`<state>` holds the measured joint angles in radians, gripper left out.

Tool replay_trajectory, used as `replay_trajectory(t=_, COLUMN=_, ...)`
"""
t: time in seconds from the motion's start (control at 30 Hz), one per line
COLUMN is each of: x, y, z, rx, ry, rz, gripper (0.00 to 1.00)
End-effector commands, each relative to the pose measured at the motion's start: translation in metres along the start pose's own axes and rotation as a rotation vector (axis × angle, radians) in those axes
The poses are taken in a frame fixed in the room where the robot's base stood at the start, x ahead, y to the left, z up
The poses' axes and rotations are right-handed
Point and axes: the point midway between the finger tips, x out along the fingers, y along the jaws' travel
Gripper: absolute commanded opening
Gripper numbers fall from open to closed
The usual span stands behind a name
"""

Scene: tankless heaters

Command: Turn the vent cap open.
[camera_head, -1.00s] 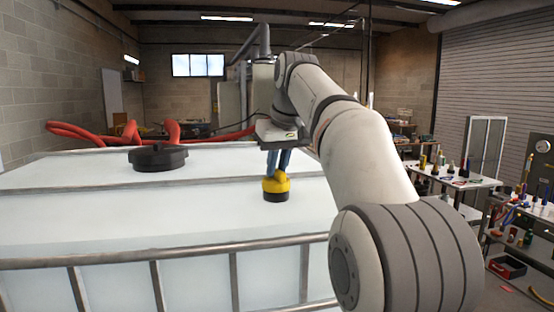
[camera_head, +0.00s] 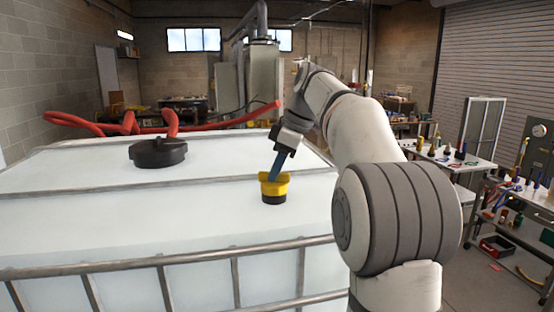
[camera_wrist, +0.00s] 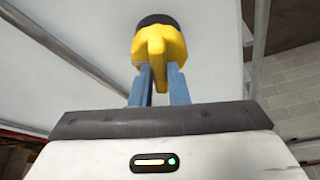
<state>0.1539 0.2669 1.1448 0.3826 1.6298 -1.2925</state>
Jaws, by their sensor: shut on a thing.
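The vent cap (camera_head: 274,186) is yellow on a black base and stands on the white tank top (camera_head: 215,205) near its right side. In the wrist view the yellow cap (camera_wrist: 166,45) shows a raised grip rib, with its black base beyond. My gripper (camera_head: 274,174) has blue fingers and reaches down to the cap from the upper right, tilted. In the wrist view my gripper (camera_wrist: 160,75) has its two fingers on either side of the rib, shut on the cap. The far finger is partly hidden in the head view.
A large black lid (camera_head: 158,153) sits on the tank to the left. Metal bars (camera_head: 180,258) frame the tank's top edges. A red hose (camera_head: 190,127) runs behind the tank. A bench with tools (camera_head: 450,160) stands at the right.

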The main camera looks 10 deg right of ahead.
Motion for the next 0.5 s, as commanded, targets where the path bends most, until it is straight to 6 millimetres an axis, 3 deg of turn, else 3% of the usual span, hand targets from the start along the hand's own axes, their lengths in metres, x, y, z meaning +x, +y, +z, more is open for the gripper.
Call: replay_trajectory(t=0.5, x=-0.0022, y=0.0024, z=-0.0021, rx=-0.317, ry=0.001, rz=-0.126, gripper=0.0)
